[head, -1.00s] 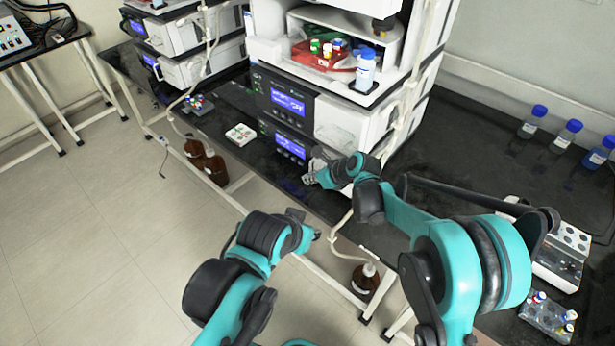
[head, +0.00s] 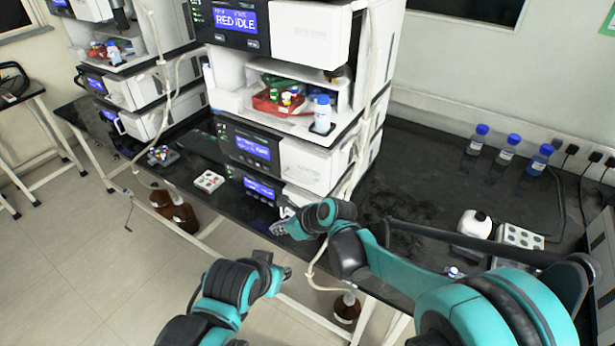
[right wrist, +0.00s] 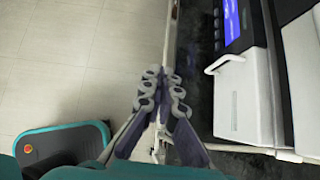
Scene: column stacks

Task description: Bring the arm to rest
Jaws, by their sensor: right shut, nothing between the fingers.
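My right gripper (head: 281,228) is shut and empty at the bench's front edge, in front of the middle instrument stack. In the right wrist view its two fingers (right wrist: 163,92) meet above the bench edge, with floor to the left and the stack to the right. My left arm reaches in at the bottom of the head view, over the floor in front of the bench. I cannot make out its gripper's fingers.
The middle column stack (head: 310,160) holds a red tray (head: 275,103) of vials. A white rack (head: 208,181) lies on the bench (head: 420,160). Several blue-capped bottles (head: 506,148) stand at the back right.

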